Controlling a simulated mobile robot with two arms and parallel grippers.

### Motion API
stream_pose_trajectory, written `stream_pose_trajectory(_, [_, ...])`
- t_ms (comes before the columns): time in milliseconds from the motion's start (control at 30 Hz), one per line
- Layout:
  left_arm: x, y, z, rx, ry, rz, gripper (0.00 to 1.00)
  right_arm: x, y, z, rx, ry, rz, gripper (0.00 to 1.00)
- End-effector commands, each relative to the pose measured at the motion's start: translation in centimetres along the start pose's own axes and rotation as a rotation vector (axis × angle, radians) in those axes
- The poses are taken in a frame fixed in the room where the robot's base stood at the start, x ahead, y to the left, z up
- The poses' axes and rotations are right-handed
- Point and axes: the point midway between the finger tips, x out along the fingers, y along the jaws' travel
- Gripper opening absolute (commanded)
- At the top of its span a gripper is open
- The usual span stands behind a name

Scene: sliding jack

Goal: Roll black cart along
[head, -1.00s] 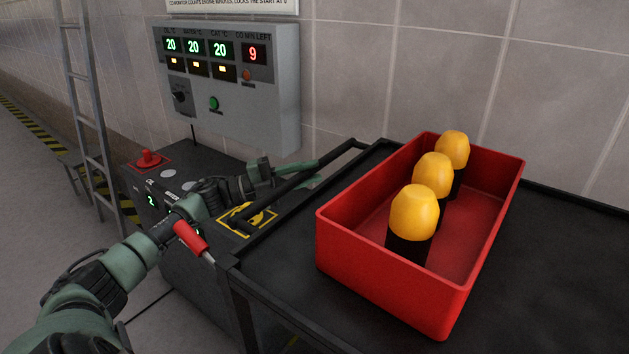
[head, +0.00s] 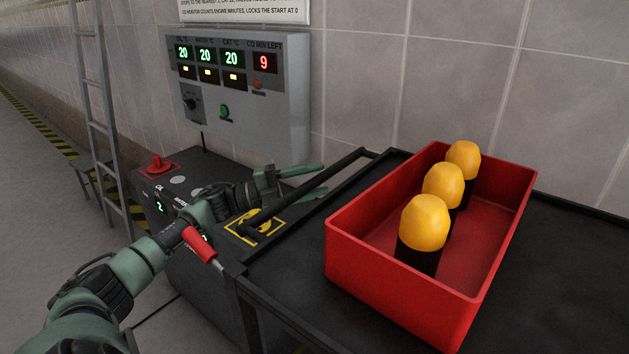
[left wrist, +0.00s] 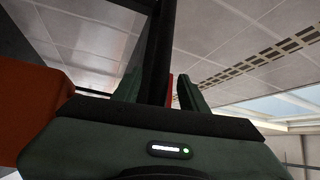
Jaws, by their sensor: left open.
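The black cart (head: 560,245) stands at the right, with a flat, rimmed black top. Its black push handle (head: 343,166) sticks out from the cart's left end. My left gripper (head: 317,173) is open at this handle bar, its green fingers pointing right. In the left wrist view the black bar (left wrist: 158,55) runs up between the two fingers (left wrist: 160,90). I cannot tell whether they touch it. A lever with a red grip (head: 199,244) shows beside my left forearm, near the cart's corner. My right gripper is not in view.
A red bin (head: 400,305) with three yellow-capped black items (head: 425,222) rests on the cart. A dark control cabinet (head: 205,285) with a red knob (head: 160,164) stands left of it. A grey panel (head: 245,95) hangs on the wall. A ladder (head: 97,110) and open floor lie left.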

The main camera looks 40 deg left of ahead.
Motion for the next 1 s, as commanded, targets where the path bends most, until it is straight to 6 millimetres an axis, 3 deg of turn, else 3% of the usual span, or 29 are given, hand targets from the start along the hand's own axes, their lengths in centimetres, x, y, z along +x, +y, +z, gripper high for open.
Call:
stream_pose_trajectory(300, [-5.1, 0.2, 0.2, -0.002, -0.004, 0.003, 0.43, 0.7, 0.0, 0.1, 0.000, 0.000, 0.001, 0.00])
stream_pose_trajectory(500, [-7.4, 0.0, 0.2, 0.000, -0.004, 0.001, 0.43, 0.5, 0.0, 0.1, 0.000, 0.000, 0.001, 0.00])
stream_pose_trajectory(1000, [-7.7, -0.1, 0.1, 0.001, -0.002, -0.001, 0.43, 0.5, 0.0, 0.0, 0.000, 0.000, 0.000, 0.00])
